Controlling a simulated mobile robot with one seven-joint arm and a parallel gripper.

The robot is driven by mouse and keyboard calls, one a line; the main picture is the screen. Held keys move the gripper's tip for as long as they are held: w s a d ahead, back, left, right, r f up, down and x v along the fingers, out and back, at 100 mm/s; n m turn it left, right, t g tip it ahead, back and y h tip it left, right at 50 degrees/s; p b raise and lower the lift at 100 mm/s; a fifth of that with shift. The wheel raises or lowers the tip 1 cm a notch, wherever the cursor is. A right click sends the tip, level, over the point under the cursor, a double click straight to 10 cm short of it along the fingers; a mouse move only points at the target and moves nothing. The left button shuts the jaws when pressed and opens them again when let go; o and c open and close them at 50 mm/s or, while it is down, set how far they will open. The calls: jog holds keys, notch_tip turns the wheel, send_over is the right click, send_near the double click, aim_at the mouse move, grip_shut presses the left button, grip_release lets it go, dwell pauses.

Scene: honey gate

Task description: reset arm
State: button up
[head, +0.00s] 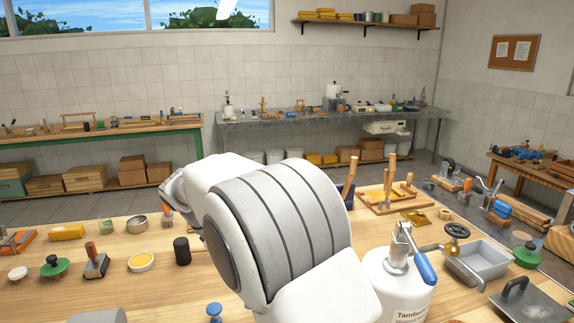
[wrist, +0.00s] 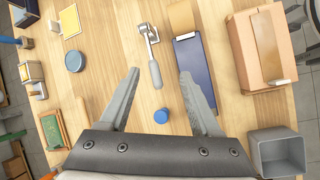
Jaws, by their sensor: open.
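My gripper (wrist: 160,74) shows in the wrist view with its two grey fingers spread wide apart. Nothing is held between them. It hangs above the wooden table (wrist: 105,70). A metal-headed tool with a grey handle (wrist: 155,72) lies beyond and between the fingertips. A small blue knob (wrist: 160,116) shows between the fingers, below them on the table. In the head view my white, grey-banded arm fills the middle and hides my gripper and part of the table.
A blue-faced board (wrist: 193,75) lies right of the tool. A cardboard box (wrist: 241,55) and a grey open bin (wrist: 257,150) stand further right. In the head view a white canister (head: 400,290) stands close to my arm, and a black cylinder (head: 182,250) stands left of it.

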jog(key=s+d+r+m+y, duration=0.2)
jog(key=s+d+r+m, duration=0.25)
jog(key=d, duration=0.35)
jog(key=s+d+r+m+y, duration=0.2)
jog(key=s+d+r+m, duration=0.1)
jog(key=s+d+r, duration=0.4)
jog(key=s+d+m+t, duration=0.1)
jog(key=s+d+m, duration=0.3)
jog(key=s, duration=0.3)
jog(key=s+d+f+m+t+y+p, duration=0.1)
jog(key=s+d+m, duration=0.3)
jog(key=s, duration=0.3)
jog(key=shift+s+d+f+m+t+p, duration=0.3)
jog(key=shift+d+m+t, duration=0.1)
jog(key=shift+m, duration=0.15)
